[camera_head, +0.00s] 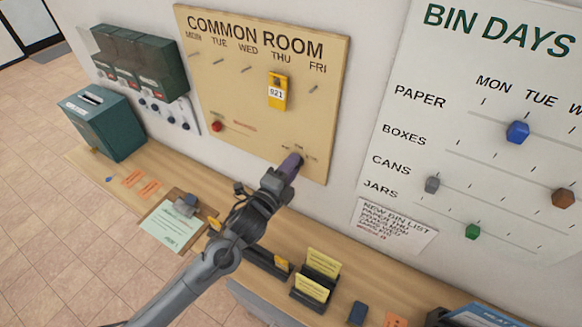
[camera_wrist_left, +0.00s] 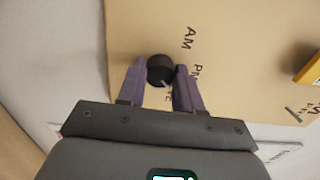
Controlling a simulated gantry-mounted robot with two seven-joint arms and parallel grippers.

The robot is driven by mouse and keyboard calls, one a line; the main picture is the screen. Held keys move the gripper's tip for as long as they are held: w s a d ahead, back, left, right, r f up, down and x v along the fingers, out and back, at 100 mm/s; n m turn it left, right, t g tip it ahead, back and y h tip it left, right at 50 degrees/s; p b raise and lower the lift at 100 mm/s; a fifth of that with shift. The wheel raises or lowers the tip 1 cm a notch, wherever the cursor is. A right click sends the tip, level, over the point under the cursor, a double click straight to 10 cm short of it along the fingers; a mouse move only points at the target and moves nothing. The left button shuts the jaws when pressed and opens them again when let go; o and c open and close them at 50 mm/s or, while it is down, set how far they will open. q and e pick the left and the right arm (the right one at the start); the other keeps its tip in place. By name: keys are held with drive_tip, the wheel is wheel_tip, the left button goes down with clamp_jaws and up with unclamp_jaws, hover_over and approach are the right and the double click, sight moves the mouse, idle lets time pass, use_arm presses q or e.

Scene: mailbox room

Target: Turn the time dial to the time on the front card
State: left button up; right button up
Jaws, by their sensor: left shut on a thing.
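The time dial is a round black knob (camera_wrist_left: 160,68) on the tan COMMON ROOM board (camera_head: 200,90). My left gripper (camera_head: 293,163) is at the board's lower right, its two purple fingers shut on the dial from either side. In the left wrist view a light mark shows on the dial near its lower edge. The labels AM and PM stand beside it, with a third label partly hidden by a finger. Yellow cards stand in a black holder on the counter; the front card (camera_head: 312,288) has writing too small to read. My right gripper is not in view.
A yellow tag reading R21 (camera_head: 277,92) hangs under THU on the board, and a red knob (camera_head: 216,126) is at its lower left. The BIN DAYS board (camera_head: 465,75) is to the right. A clipboard (camera_head: 170,228) and a green box (camera_head: 103,125) are on the counter.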

use_arm(q)
drive_tip(key=o, duration=1)
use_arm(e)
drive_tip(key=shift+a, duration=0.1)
use_arm(q)
drive_tip(key=shift+o, duration=0.2)
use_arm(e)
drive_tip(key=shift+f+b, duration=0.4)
use_arm(q)
drive_tip(key=v, duration=1.1)
